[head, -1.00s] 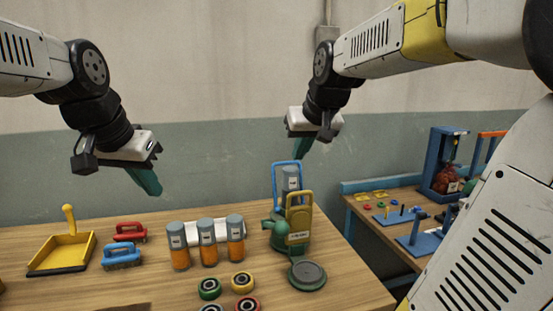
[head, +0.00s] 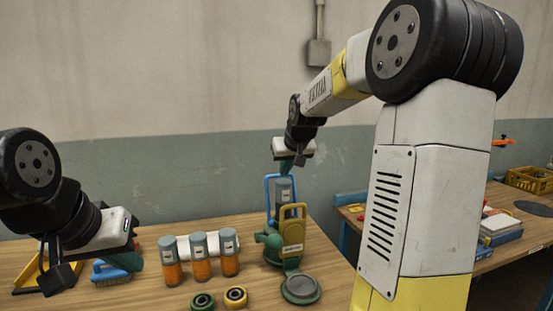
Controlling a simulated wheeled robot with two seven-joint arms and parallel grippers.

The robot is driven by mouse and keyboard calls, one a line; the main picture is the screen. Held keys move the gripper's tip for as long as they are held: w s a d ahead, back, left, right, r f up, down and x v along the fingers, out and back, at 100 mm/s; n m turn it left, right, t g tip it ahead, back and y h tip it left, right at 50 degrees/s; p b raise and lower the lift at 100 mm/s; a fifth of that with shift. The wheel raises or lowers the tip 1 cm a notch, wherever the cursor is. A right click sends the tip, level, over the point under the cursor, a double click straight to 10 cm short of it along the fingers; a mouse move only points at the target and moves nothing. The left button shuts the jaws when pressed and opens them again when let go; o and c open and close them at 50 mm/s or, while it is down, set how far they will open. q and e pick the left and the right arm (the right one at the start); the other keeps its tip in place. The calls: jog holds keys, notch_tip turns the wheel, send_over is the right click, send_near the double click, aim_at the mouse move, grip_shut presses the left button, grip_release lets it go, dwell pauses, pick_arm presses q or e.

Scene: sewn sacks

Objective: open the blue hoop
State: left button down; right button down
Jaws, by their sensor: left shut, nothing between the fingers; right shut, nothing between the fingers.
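The blue hoop (head: 267,196) stands upright on a green device (head: 272,249) with a grey cylinder (head: 283,191) inside it. A yellow plate (head: 293,232) with an opening stands in front and hides part of the hoop. My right gripper (head: 287,167) is shut and empty, just above the top of the hoop; I cannot tell whether it touches.
Several grey-and-orange cylinders (head: 200,258) stand left of the device. A round grey lid (head: 300,288) and rings (head: 235,297) lie in front. A blue brush (head: 108,272) and yellow dustpan (head: 27,277) are partly behind my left arm. A second table (head: 480,262) is at right.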

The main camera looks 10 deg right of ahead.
jog(key=shift+w+a+f, duration=0.1)
jog(key=shift+w+f, duration=0.4)
jog(key=shift+w, duration=0.35)
jog(key=shift+w+f, duration=0.45)
jog(key=shift+w, duration=0.4)
jog(key=w+f+g, duration=0.2)
jog(key=w+f, duration=0.1)
jog(key=w, duration=0.4)
jog(key=shift+w+a+g, duration=0.2)
jog(key=shift+w+g, duration=0.15)
jog(key=shift+g, duration=0.05)
